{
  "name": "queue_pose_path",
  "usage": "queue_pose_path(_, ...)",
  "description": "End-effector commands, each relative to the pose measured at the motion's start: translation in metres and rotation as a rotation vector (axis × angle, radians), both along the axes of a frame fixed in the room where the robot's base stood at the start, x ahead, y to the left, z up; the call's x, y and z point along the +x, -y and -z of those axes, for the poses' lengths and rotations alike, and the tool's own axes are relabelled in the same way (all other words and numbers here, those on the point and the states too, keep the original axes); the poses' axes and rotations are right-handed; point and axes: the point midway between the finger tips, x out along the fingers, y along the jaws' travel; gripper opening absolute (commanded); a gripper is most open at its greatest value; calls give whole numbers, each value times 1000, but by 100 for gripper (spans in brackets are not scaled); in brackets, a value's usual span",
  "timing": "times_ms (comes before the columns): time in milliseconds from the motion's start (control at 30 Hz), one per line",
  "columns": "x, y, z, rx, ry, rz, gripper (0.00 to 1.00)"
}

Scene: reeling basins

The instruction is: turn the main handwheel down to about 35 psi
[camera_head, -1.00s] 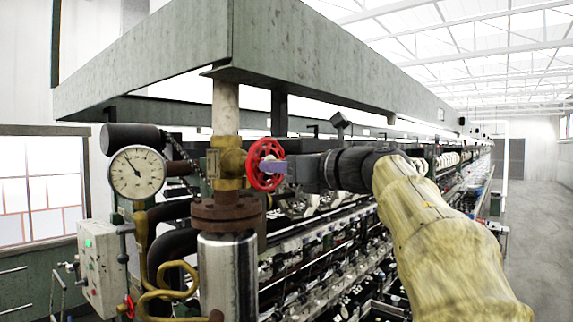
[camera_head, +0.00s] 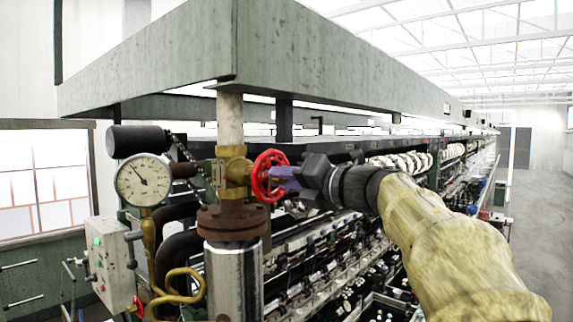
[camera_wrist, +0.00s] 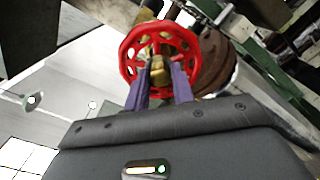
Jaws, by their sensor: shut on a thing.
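The red main handwheel (camera_head: 268,176) is on the right side of the brass valve (camera_head: 233,172) on a vertical pipe. My gripper (camera_head: 283,178) meets it from the right, its purple fingers at the wheel. In the wrist view the red handwheel (camera_wrist: 133,46) fills the upper middle, and my gripper (camera_wrist: 162,80) has one finger on each side of the brass hub, shut on the wheel. The round pressure gauge (camera_head: 144,180) is left of the valve. Its dark needle points to the upper left; its numbers are too small to read.
A grey control box (camera_head: 108,262) with a green light stands below the gauge. A small red handwheel (camera_head: 138,306) is beside it. Curved brass tubing (camera_head: 180,287) runs near the steel cylinder (camera_head: 233,282). A grey overhead duct (camera_head: 330,62) hangs above. The right aisle is open.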

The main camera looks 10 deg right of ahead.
Motion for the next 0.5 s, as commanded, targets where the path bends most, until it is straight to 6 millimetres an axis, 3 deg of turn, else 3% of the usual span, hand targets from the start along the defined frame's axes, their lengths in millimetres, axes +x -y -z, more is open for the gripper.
queue_pose_path(67,0,0,-6,93,-68,1,2)
queue_pose_path(300,0,1,0,268,-193,2,2)
queue_pose_path(500,0,1,0,284,-205,2,2)
